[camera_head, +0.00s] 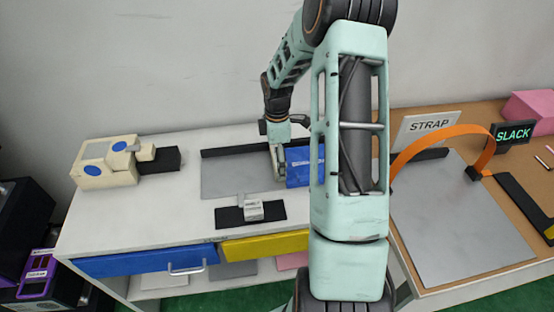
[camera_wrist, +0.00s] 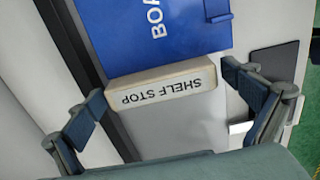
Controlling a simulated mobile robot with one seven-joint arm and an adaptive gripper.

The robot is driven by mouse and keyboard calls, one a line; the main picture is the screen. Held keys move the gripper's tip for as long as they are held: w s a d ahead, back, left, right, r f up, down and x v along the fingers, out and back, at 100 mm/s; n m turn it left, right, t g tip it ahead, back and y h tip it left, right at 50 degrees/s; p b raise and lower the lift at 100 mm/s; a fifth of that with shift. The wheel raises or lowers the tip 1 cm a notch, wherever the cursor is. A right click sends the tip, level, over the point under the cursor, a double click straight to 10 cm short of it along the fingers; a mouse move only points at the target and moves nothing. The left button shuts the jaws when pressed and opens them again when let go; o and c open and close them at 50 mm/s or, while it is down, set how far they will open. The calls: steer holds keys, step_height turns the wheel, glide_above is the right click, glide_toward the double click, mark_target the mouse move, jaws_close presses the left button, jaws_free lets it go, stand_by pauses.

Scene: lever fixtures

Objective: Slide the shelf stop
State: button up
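The shelf stop (camera_wrist: 162,86) is a beige block lettered "SHELF STOP", upside down in the wrist view. It lies against the edge of a blue board (camera_wrist: 165,30) with white letters, partly out of frame. My gripper (camera_wrist: 164,84) is open, with one finger near each end of the block. The left fingertip is close to the block's left end; I cannot tell whether it touches. A small gap shows at the right end. In the head view my gripper (camera_head: 278,153) is low beside the blue board (camera_head: 303,170), and the stop is not clearly visible there.
A grey plate (camera_head: 232,178) lies left of the gripper, with a black strip fixture (camera_head: 252,212) in front. A beige device (camera_head: 107,165) stands at the far left. At right are an orange strap (camera_head: 445,137) and grey panel (camera_head: 460,220). My arm hides part of the table.

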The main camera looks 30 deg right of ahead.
mark_target(206, 177)
steer(key=c, duration=1.5)
steer(key=w+a, duration=0.2)
steer(key=a, duration=0.5)
steer(key=w+a+b, duration=0.1)
steer(key=w+a, duration=0.1)
steer(key=a, duration=0.5)
steer(key=w+a+b, duration=0.1)
steer(key=w+a, duration=0.1)
steer(key=a, duration=0.5)
steer(key=shift+w+a, duration=0.1)
steer(key=shift+a, duration=0.3)
steer(key=o, duration=1.6)
steer(key=shift+a, duration=0.15)
